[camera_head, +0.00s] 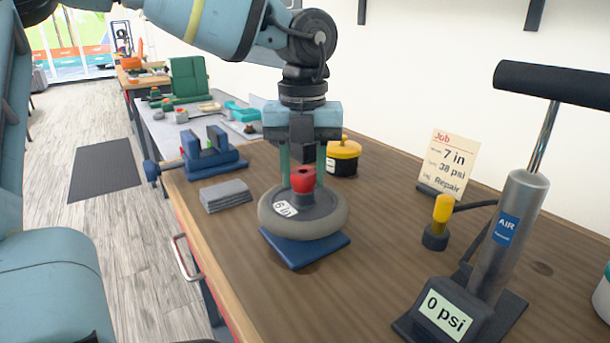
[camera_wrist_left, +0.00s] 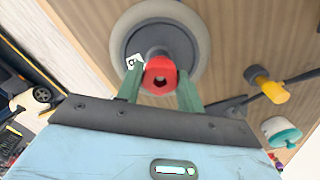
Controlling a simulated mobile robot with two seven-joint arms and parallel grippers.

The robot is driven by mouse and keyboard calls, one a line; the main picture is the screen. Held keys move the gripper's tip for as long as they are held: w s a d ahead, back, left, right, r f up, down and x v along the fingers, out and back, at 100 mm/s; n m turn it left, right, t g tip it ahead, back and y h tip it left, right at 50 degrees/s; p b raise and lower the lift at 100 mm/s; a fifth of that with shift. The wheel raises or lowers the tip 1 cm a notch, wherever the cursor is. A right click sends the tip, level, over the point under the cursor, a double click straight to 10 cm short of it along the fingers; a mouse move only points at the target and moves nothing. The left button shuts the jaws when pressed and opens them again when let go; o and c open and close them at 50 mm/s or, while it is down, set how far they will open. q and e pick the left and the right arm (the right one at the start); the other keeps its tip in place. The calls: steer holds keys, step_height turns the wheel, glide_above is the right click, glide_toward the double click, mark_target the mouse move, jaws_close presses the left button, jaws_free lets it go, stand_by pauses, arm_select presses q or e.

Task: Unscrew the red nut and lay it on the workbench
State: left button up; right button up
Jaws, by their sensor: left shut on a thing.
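The red nut (camera_head: 303,180) sits on the dark hub of a small grey wheel marked "6 in" (camera_head: 332,220). The wheel lies flat on a blue base (camera_head: 325,246) on the wooden workbench (camera_head: 385,200). My left gripper (camera_head: 302,184) points straight down over the hub. Its green fingers are shut on the red nut, one on each side. In the left wrist view the nut (camera_wrist_left: 160,76) shows between the fingertips, with a dark hole in its middle. Whether the nut still touches the hub's thread is hidden. My right gripper is not in view.
A pump reading "0 psi" (camera_head: 448,315) and a yellow-topped valve (camera_head: 442,210) stand to the right. A yellow-lidded pot (camera_head: 343,158) and a job card (camera_head: 447,160) are behind. Grey pads (camera_head: 226,195) and a blue vise (camera_head: 210,160) are left. Bare bench lies right of the wheel.

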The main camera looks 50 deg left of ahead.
arm_select(q)
steer(key=shift+n, duration=1)
steer(key=o, duration=1)
steer(key=shift+o, duration=0.2)
step_height(320, 180, up, 7)
steer(key=shift+r+p, duration=0.1)
steer(key=shift+p, duration=0.4)
steer(key=shift+r, duration=0.3)
